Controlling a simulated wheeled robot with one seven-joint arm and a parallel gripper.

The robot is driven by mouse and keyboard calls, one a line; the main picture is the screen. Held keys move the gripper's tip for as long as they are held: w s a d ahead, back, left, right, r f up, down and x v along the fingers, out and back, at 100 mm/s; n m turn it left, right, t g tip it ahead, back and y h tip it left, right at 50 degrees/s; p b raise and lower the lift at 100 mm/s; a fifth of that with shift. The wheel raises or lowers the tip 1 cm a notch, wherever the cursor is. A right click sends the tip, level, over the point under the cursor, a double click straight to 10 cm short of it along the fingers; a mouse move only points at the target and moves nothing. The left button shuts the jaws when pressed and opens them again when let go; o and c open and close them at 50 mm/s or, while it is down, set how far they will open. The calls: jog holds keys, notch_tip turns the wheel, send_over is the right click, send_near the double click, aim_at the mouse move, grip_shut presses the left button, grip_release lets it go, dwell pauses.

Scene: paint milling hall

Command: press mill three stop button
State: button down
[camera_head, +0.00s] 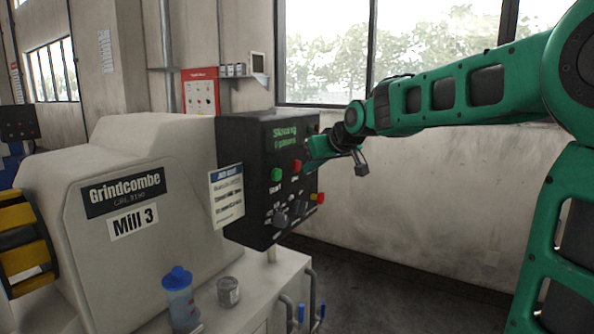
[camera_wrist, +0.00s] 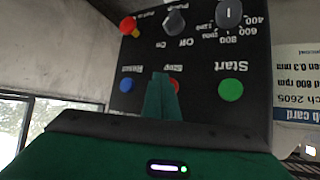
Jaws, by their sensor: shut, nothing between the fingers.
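The Mill 3 control panel (camera_head: 262,215) is a dark box on the right end of the pale mill. Its red stop button (camera_head: 297,165) sits right of the green start button (camera_head: 277,174). In the wrist view, which shows the panel upside down, the red stop button (camera_wrist: 174,85) is partly hidden behind my gripper (camera_wrist: 160,76). The fingers are shut and empty, pointing at the panel over that button. My gripper (camera_head: 306,163) is close to the button in the head view. I cannot tell whether it touches.
A blue reset button (camera_wrist: 127,85) and green start button (camera_wrist: 231,90) flank the stop button. A red emergency knob (camera_head: 319,198) and dark dials share the panel. A job card (camera_head: 226,196) hangs at its left edge. A blue-capped bottle (camera_head: 179,298) and a tin (camera_head: 228,291) stand below.

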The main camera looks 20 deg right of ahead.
jog(key=s+d, duration=0.1)
jog(key=s, duration=0.1)
jog(key=s+d, duration=0.2)
jog(key=shift+d, duration=0.1)
dwell(0.5)
jog(key=shift+w, duration=0.1)
dwell(0.4)
jog(key=s+d+f+m+g+h, duration=0.1)
jog(key=s+d+f+m+g, duration=0.2)
jog(key=s+f, duration=0.55)
jog(key=s+d+f+m+g+h, duration=0.1)
jog(key=s+d+f+g, duration=0.4)
jog(key=s, duration=0.7)
jog(key=s+f+m+g, duration=0.1)
jog(key=s+f, duration=0.2)
jog(key=s, duration=0.3)
jog(key=s+a+f+m+g, duration=0.1)
jog(key=s+f, duration=0.2)
jog(key=s, duration=0.4)
jog(key=s+f+m, duration=0.2)
jog(key=s+f, duration=0.1)
jog(key=s, duration=0.4)
jog(key=shift+s+a+g+y, duration=0.2)
jog(key=shift+g+y, duration=0.1)
jog(key=shift+g, duration=0.1)
jog(key=shift+f, duration=0.1)
